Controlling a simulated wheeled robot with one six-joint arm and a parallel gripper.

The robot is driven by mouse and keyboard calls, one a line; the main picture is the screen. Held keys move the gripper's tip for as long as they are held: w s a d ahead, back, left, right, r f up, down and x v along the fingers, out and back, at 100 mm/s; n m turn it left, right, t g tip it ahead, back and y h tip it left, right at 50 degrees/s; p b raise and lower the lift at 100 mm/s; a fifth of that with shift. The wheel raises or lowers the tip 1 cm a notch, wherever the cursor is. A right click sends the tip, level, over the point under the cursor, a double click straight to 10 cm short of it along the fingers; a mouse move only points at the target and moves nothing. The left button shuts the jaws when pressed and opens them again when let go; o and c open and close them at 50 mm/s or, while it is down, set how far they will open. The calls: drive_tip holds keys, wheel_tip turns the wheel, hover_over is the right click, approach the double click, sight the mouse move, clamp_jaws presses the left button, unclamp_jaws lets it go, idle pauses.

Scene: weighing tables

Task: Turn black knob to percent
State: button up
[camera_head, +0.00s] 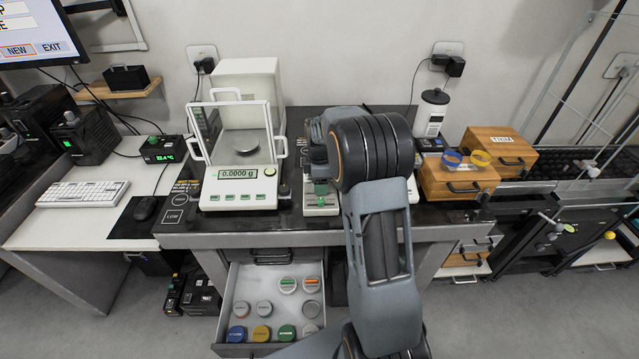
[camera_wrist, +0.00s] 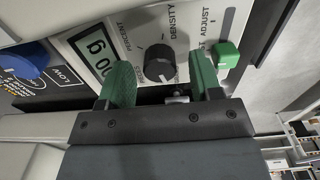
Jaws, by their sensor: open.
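The black knob (camera_wrist: 160,63) is on the white front panel (camera_wrist: 185,22) of a device in the wrist view. Labels around it include PERCENT at its upper left, DENSITY above and ADJUST at the right. Which label the knob points to is not clear. My gripper (camera_wrist: 160,66) is open, with one green finger on each side of the knob and visible gaps between. In the head view my arm hides the knob and most of this device (camera_head: 322,211).
A display (camera_wrist: 97,46) is left of the knob and a green button (camera_wrist: 228,54) right of it. A balance (camera_head: 240,190) reading 0.0000 g stands left of my arm. An open drawer (camera_head: 238,300) with several round containers juts out below. Wooden boxes (camera_head: 455,185) stand right.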

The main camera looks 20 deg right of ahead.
drive_tip(key=shift+f, duration=0.3)
drive_tip(key=c, duration=0.9)
